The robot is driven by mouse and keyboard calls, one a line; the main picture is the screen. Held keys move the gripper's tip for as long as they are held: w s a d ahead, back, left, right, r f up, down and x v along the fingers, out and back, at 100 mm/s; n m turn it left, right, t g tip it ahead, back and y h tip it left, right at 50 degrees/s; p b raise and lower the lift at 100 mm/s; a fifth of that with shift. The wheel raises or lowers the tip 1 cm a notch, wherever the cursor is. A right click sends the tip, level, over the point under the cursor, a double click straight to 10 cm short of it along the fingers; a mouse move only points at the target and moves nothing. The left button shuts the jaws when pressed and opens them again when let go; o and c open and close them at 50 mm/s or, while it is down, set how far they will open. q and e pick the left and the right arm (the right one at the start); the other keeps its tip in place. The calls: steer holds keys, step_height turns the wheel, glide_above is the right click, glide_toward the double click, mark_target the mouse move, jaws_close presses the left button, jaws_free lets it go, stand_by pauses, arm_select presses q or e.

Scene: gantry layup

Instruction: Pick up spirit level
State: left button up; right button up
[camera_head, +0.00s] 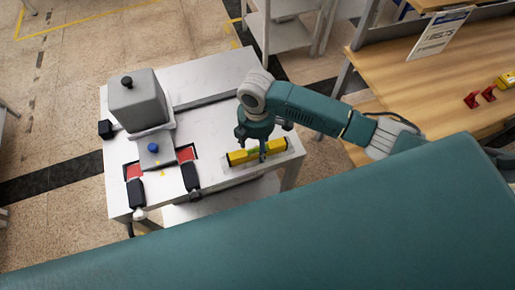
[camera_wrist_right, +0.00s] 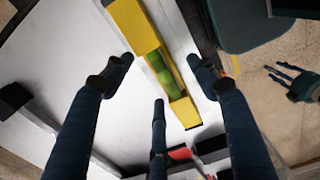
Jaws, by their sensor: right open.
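The yellow spirit level (camera_head: 238,157) lies on a pale strip near the right front edge of the white table. In the wrist view the spirit level (camera_wrist_right: 127,20) runs diagonally, with a green vial section in its middle and a black end. My right gripper (camera_head: 262,155) points down over the level and hides part of it. In the wrist view the right gripper's (camera_wrist_right: 160,80) dark fingers are spread apart on both sides of the level, with nothing clamped. My left gripper (camera_wrist_right: 287,80) shows small at the right of the wrist view, fingers apart and empty, over the floor.
The white table (camera_head: 215,75) also carries a grey box-shaped device (camera_head: 138,100) and a small fixture with a blue knob (camera_head: 153,147) and red pads at the left. A wooden bench (camera_head: 425,75) with red parts (camera_head: 480,97) stands at the right. A shelf (camera_head: 285,35) stands behind.

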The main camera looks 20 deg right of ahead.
steer(key=shift+f, duration=0.75)
steer(key=c, duration=1.4)
steer(key=shift+r, duration=0.1)
